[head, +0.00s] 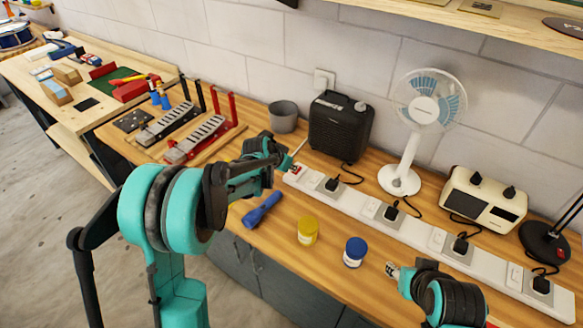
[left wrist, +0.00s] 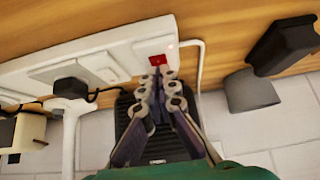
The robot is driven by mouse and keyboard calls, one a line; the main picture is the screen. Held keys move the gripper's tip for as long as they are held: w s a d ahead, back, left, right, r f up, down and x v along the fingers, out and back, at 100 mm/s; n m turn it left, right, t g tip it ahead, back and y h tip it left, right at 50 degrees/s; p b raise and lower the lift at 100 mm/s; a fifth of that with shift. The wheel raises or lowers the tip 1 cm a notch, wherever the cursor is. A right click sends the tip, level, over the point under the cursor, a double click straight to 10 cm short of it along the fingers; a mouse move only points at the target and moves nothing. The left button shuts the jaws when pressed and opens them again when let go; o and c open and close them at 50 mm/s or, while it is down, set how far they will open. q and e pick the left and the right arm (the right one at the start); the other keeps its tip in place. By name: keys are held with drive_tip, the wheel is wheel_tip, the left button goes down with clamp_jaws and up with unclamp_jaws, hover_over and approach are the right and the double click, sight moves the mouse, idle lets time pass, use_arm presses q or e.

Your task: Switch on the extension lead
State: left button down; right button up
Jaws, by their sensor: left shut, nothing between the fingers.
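The extension lead (head: 420,229) is a long white strip along the bench, with several black plugs in it. Its red switch (head: 296,168) is at the left end and also shows in the left wrist view (left wrist: 161,60). A small pinkish spot is beside it; I cannot tell whether it is lit. My left gripper (head: 286,162) is shut and empty, its tips right at the red switch in the left wrist view (left wrist: 157,74). I cannot tell whether they touch it. My right gripper (head: 393,269) is in front of the strip, away from the switch; its fingers are too small to judge.
Behind the strip stand a black speaker-like box (head: 340,124), a white fan (head: 413,120), a cream appliance (head: 484,199) and a black lamp base (head: 543,242). A blue flashlight (head: 261,210), yellow jar (head: 308,230) and blue jar (head: 354,252) are in front. A grey cup (head: 283,117) is behind.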

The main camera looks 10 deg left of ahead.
use_arm(q)
drive_tip(key=r+p, duration=0.2)
drive_tip(key=r, duration=0.1)
drive_tip(key=r+p, duration=0.1)
drive_tip(key=r, duration=0.1)
drive_tip(key=shift+s, duration=0.3)
drive_tip(key=s+a+r+p, duration=0.2)
drive_tip(key=s+a+r, duration=0.1)
drive_tip(key=s+r, duration=0.2)
drive_tip(key=shift+s, duration=1.1)
use_arm(e)
drive_tip(key=r, duration=0.3)
drive_tip(key=a+r, duration=0.1)
drive_tip(key=r, duration=0.1)
drive_tip(key=shift+s, duration=0.25)
use_arm(q)
drive_tip(key=shift+a, duration=0.1)
drive_tip(key=s+f+n+y+b, duration=0.1)
drive_tip(key=s+f+n+b, duration=0.1)
drive_tip(key=s, duration=1.1)
drive_tip(key=s+f+n+y+b, duration=0.2)
drive_tip(key=s+b, duration=0.2)
drive_tip(key=s, duration=1)
drive_tip(key=shift+a, duration=0.25)
use_arm(e)
wheel_tip(320, 180, down, 6)
drive_tip(key=shift+f, duration=0.15)
